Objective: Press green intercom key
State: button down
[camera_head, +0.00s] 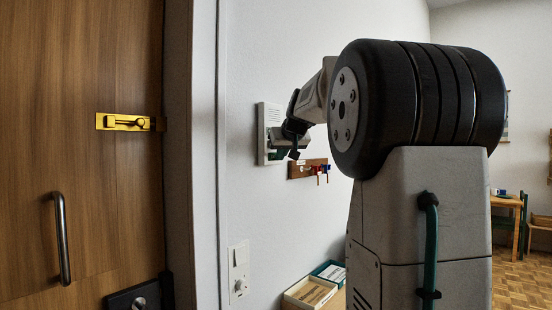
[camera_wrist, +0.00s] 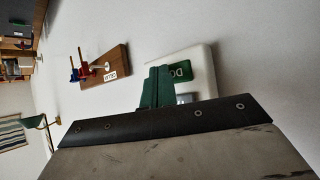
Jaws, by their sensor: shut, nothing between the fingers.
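The white intercom (camera_head: 263,118) is mounted on the wall to the right of the door. It also shows in the wrist view (camera_wrist: 204,60), tilted. Its green key (camera_wrist: 183,70) carries white lettering, partly covered by my fingers. A grey key (camera_wrist: 185,98) sits below it in the wrist view. My gripper (camera_wrist: 158,72) is shut and empty, its green fingers at the intercom face, overlapping the left part of the green key in the picture. I cannot tell whether they touch it. In the head view my wrist hides much of the intercom's right side.
A wooden key rack (camera_wrist: 98,70) with red and blue hooks or keys is close beside the intercom. A wall switch plate (camera_head: 239,270) is lower down. Open trays (camera_head: 311,291) stand below. The wooden door (camera_head: 80,200) with a brass bolt (camera_head: 122,122) is at left.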

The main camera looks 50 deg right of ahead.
jog(key=shift+s, duration=0.9)
jog(key=shift+s+d, duration=0.15)
jog(key=shift+s, duration=1.1)
jog(key=shift+s+d, duration=0.1)
jog(key=shift+s, duration=1.15)
